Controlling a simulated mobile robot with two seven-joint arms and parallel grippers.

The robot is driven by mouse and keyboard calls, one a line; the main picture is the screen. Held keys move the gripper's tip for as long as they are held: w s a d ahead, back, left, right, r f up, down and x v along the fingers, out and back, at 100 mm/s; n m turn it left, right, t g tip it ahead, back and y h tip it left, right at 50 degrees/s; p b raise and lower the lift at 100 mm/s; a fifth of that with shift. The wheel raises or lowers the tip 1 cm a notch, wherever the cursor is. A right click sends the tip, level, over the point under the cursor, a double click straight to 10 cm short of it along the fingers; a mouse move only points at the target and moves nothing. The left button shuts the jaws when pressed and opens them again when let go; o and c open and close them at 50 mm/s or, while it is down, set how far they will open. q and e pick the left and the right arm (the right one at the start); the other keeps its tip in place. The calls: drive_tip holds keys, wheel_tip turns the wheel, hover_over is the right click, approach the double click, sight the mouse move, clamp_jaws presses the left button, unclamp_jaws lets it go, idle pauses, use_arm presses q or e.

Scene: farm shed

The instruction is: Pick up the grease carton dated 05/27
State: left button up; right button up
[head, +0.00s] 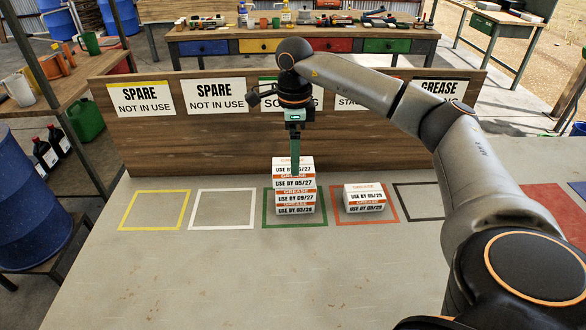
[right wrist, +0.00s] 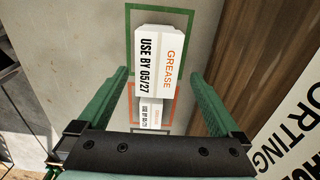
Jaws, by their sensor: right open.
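Three white grease cartons with orange and black print stand stacked inside the green square (head: 267,222). The top carton (head: 283,169) reads USE BY 05/27; below it are 09/27 (head: 283,198) and 03/28 (head: 283,211). My right gripper (head: 295,171) points down over the stack, open and empty. In the right wrist view the 05/27 carton (right wrist: 163,60) shows between and beyond the open fingers (right wrist: 160,73); I cannot tell whether they reach down beside it. My left gripper is not in view.
Another carton (head: 365,202), apparently dated 05/29, lies in the orange-red square (head: 394,221) to the right. Yellow (head: 122,222), white (head: 192,222) and dark (head: 400,190) squares are empty. A low wooden board (head: 200,145) with signs stands behind. The table front is clear.

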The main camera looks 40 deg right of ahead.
drive_tip(key=f, duration=0.5)
drive_tip(key=shift+s+a, duration=0.1)
drive_tip(key=shift+a, duration=0.1)
drive_tip(key=shift+r, duration=0.1)
drive_tip(key=c, duration=1.3)
drive_tip(key=shift+c, duration=0.4)
drive_tip(key=shift+r, duration=0.1)
